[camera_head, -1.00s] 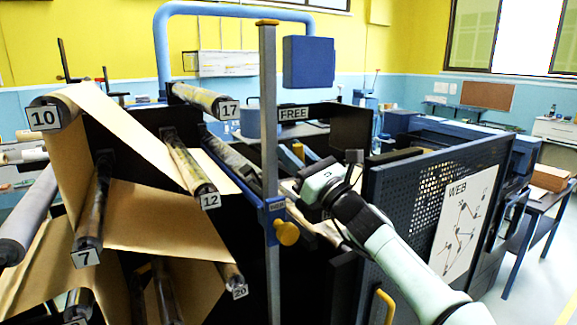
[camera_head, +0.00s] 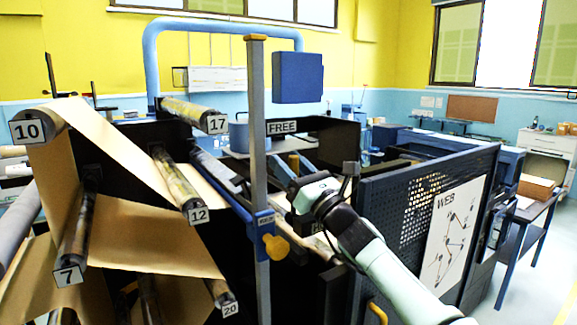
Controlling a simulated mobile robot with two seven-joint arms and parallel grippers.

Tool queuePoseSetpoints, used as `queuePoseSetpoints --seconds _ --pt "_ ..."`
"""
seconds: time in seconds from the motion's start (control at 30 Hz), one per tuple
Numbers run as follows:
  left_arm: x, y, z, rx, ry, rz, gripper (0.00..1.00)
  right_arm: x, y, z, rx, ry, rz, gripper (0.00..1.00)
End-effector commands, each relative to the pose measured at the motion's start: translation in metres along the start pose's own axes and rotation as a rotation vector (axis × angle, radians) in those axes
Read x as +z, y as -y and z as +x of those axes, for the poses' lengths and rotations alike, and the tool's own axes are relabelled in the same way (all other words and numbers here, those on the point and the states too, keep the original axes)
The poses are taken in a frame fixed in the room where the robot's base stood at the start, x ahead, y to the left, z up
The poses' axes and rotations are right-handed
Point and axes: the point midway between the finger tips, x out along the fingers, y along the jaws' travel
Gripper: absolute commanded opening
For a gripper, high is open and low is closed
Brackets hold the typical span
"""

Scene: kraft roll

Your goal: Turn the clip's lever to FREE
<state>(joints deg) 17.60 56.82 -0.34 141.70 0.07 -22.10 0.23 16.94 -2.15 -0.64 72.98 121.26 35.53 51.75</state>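The white FREE label (camera_head: 282,127) is on a dark plate behind the upright post. Below it, a short yellow-brown piece (camera_head: 294,163) stands up among the dark machine parts; I cannot tell whether it is the clip's lever. My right gripper (camera_head: 297,208) reaches in from the right, just right of the post and below the FREE label. Its fingers are dark and blend with the machine, so their opening is unclear. A second label (camera_head: 319,227) is partly hidden by my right arm. My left gripper is out of view.
A grey post (camera_head: 259,150) carries a blue clamp with a yellow knob (camera_head: 276,247). Brown paper (camera_head: 140,235) runs over numbered rollers at left. A blue perforated panel (camera_head: 400,205) with a WEB chart (camera_head: 457,232) stands close beside my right arm.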

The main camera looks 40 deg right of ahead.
Motion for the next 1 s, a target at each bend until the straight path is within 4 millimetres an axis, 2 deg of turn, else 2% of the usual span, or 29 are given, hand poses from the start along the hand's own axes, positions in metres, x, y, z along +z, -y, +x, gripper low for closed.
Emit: queuePoseSetpoints --seconds 0.23,0.33,0.47,0.6,0.8,1.0 --pt "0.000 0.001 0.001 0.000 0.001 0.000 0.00 -0.001 0.000 -0.002 0.002 -0.002 -0.003 0.48" --pt "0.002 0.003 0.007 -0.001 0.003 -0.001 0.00 -0.001 0.000 -0.011 0.001 -0.001 -0.005 0.48" --pt "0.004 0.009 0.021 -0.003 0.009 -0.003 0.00 -0.003 0.000 -0.035 0.000 -0.002 -0.004 0.48" --pt "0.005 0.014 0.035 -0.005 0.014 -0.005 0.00 -0.003 0.000 -0.068 0.000 -0.002 -0.004 0.48" --pt "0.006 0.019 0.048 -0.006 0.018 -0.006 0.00 -0.002 0.000 -0.108 0.000 -0.001 -0.003 0.48" --pt "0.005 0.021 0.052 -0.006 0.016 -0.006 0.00 -0.001 0.000 -0.130 0.001 -0.001 -0.001 0.48"
